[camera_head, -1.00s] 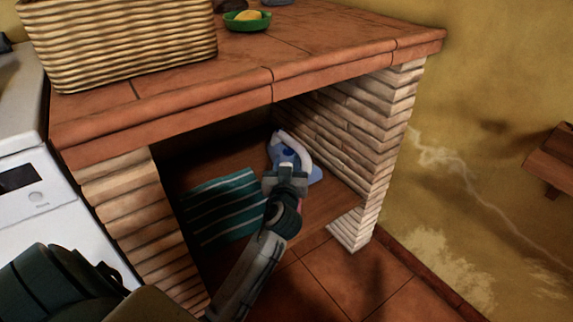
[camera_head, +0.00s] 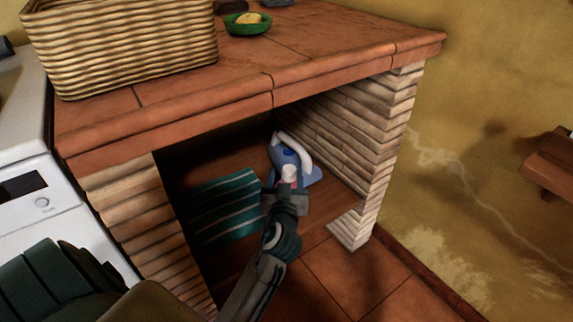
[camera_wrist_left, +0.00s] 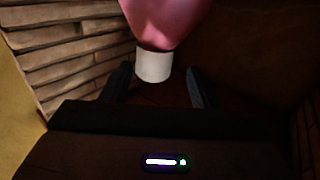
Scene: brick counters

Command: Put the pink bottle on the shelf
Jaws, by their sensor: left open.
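The pink bottle (camera_wrist_left: 168,18) shows at the top of the left wrist view, with its white cap (camera_wrist_left: 154,66) toward me. In the head view only a small pale pink and white part of it (camera_head: 289,174) shows, just beyond my left gripper (camera_head: 285,192). The bottle is in the alcove under the counter, over the brown shelf (camera_head: 318,206); its base is hidden. My left gripper is open, with a finger on each side of the cap in the left wrist view (camera_wrist_left: 158,82) and visible gaps to both. My right gripper is not in view.
A blue and white iron (camera_head: 302,157) stands just behind the bottle. A green striped cloth (camera_head: 222,208) lies to the left. Brick pillars (camera_head: 365,150) flank the alcove, and the tiled counter (camera_head: 330,50) covers it. A wicker basket (camera_head: 125,45) and a green bowl (camera_head: 247,24) stand on top.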

